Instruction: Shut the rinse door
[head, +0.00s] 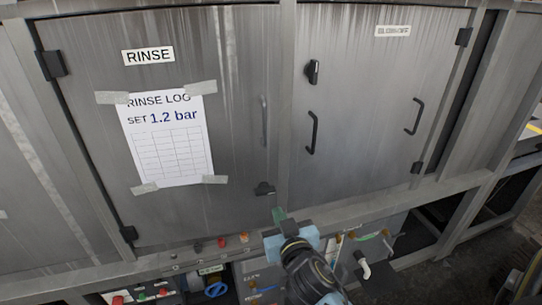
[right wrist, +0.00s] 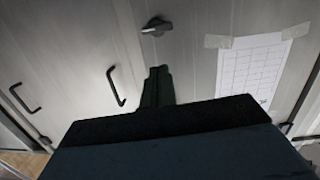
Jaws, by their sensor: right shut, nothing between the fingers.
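The rinse door (head: 235,70) is a grey metal panel with a RINSE label (head: 148,55) and hinges on its left edge. It looks flush or nearly flush with its frame; I cannot tell whether it is fully shut. Its dark latch (head: 264,189) is at the lower right, its lever lying roughly sideways; a dark latch also shows in the right wrist view (right wrist: 156,26). A grey handle (head: 264,120) is above it. My right gripper (head: 279,215) is shut and empty, just below and right of the latch, seemingly apart from it. My left gripper is out of view.
A taped rinse log sheet (head: 168,140) is on the door. A second door (head: 370,80) to the right has an upright latch (head: 312,72) and two black handles. Below the frame rail are valves, a blue wheel (head: 215,289) and a white pipe (head: 363,265).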

